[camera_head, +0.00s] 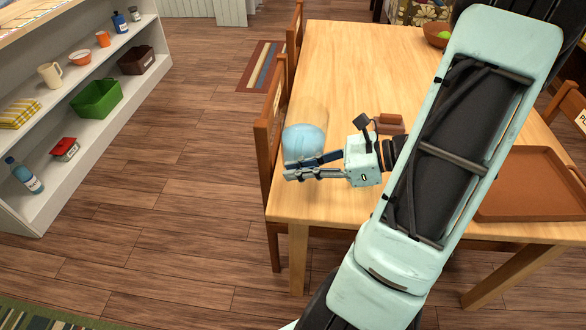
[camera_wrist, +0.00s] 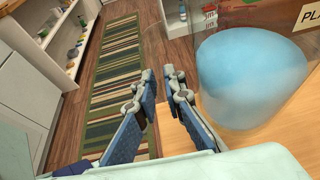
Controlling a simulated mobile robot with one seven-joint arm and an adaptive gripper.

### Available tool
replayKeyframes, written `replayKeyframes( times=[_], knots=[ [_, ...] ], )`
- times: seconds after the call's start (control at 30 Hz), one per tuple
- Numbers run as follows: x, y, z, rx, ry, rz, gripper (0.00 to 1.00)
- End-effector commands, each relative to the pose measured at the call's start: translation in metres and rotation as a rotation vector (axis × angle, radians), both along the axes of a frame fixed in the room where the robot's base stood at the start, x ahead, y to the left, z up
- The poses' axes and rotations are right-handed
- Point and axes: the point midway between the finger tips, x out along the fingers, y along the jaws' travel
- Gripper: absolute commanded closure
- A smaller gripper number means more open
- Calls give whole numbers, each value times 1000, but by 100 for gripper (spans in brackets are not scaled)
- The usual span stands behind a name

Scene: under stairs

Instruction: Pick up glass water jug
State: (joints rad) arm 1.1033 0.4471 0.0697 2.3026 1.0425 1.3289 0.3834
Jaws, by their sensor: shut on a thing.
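The glass water jug (camera_head: 304,139) shows as a rounded, see-through vessel with light blue water, at the left edge of the wooden table. It also shows large at the right of the wrist view (camera_wrist: 250,78), next to the fingers. My gripper (camera_head: 288,169) reaches left across the table's edge, its fingers at the jug's near side. In the wrist view my gripper's fingertips (camera_wrist: 161,76) are close together with a narrow gap. The gripper is shut on the jug; the exact contact on the clear glass is hard to make out.
The wooden table (camera_head: 350,60) holds a brown tray (camera_head: 535,185), a small brown object (camera_head: 390,124) and a bowl with green fruit (camera_head: 437,35). A wooden chair (camera_head: 268,130) stands close at the table's left side. A white shelf (camera_head: 150,50) is at far left, with open floor between.

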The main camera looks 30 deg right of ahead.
Motion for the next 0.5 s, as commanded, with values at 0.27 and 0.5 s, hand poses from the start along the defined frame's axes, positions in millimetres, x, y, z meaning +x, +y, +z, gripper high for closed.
replayKeyframes(
  times=[0.27,0.5],
  knots=[
    [-22,-1,31,-2,-7,2,100],
    [-47,-2,44,1,-6,0,100]
  ],
)
